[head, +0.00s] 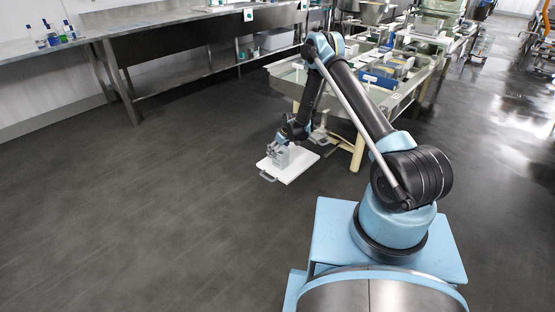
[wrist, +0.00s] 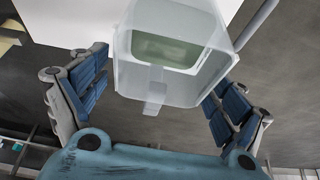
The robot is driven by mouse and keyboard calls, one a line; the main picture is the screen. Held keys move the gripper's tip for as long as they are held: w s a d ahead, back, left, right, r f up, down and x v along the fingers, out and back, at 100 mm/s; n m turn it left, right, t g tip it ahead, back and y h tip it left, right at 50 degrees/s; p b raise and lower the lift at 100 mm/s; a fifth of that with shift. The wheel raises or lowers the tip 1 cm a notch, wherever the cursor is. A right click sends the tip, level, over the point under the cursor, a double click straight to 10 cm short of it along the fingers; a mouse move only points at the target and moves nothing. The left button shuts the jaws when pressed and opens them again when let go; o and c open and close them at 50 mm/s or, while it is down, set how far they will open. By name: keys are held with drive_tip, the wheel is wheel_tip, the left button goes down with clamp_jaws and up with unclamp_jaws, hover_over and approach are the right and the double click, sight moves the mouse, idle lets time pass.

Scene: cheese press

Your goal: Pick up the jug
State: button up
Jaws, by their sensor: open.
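The jug (wrist: 205,30) is a translucent, whitish, box-shaped vessel with a greenish inside, large in the wrist view. A small tab or spout-like part shows on its side nearest the camera. In the head view the jug (head: 281,161) is small and greyish, on a white board (head: 299,168). My gripper (wrist: 165,78) is open, with one blue-padded finger on either side of the jug. A gap shows on the left; on the right the finger is close to the jug, and I cannot tell if they touch. In the head view my gripper (head: 282,141) is just above and at the jug.
A table (head: 347,122) with trays and blue items stands behind and right of the board. A long steel counter (head: 190,45) runs along the back, with several bottles (head: 60,35) at its left end. The dark floor at left is clear.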

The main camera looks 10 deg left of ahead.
drive_tip(key=shift+a+f, duration=0.1)
drive_tip(key=shift+f, duration=0.1)
drive_tip(key=c, duration=1.5)
drive_tip(key=shift+c, duration=0.5)
drive_tip(key=shift+r, duration=0.15)
